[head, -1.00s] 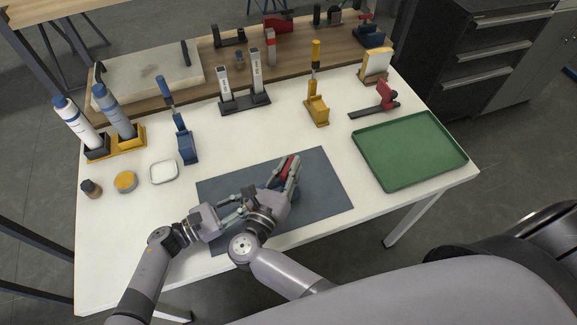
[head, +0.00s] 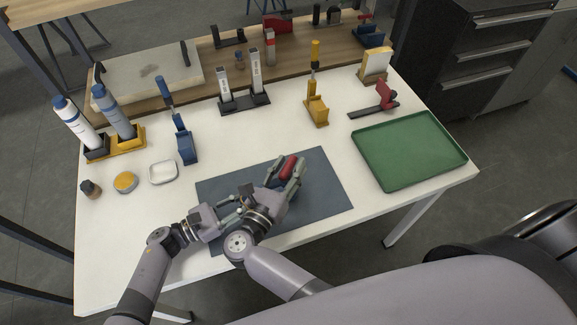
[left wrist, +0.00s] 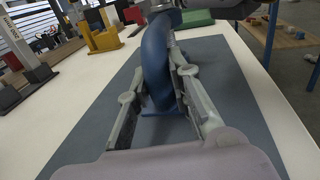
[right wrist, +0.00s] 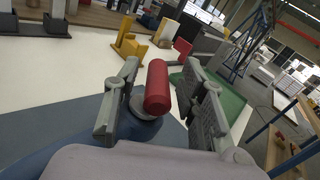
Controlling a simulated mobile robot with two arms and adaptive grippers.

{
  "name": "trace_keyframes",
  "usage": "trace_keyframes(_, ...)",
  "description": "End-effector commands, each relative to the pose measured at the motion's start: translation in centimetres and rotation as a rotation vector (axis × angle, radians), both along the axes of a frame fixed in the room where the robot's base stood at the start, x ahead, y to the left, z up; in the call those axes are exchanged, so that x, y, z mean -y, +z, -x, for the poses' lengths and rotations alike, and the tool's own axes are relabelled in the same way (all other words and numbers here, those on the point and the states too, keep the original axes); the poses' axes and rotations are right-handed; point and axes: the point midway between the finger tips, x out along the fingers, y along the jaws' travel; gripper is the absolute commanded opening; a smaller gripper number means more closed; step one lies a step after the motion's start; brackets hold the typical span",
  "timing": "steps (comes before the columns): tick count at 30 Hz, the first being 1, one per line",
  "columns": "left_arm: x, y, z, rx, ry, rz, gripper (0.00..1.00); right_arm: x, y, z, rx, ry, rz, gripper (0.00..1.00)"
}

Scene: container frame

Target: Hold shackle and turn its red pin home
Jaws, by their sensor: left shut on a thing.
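The blue shackle (left wrist: 158,65) stands over the dark mat (head: 325,190). In the left wrist view its curved body lies between the fingers of my left gripper (left wrist: 162,90), which is shut on it. In the head view my left gripper (head: 240,208) is partly hidden by my right arm. The red pin (right wrist: 157,88) sticks out from the shackle; it also shows in the head view (head: 289,167). My right gripper (right wrist: 160,98) is open, one finger on each side of the pin, with gaps showing. The pin's threads are hidden.
A green tray (head: 411,184) lies at the right. A yellow stand (head: 317,112), a blue stand (head: 187,148) and a black rack (head: 245,103) stand behind the mat. A white dish (head: 163,172) and a yellow tin (head: 125,182) are at the left. The mat's right part is clear.

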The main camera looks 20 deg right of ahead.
Motion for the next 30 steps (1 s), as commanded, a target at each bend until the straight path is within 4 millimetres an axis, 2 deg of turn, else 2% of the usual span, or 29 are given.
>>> trace_keyframes(8,0.1,0.1,0.0,-0.001,-0.001,0.002,0.0,0.2,0.0,0.0,0.002,0.066,0.003,0.38)
trace_keyframes(23,0.1,0.1,0.1,-0.001,-0.002,0.002,0.0,0.2,0.0,0.1,-0.002,0.43,0.0,0.38)
trace_keyframes(30,0.1,0.0,0.1,-0.001,-0.002,0.002,0.0,-1.8,-0.2,4.4,-0.006,0.418,-0.01,0.38)
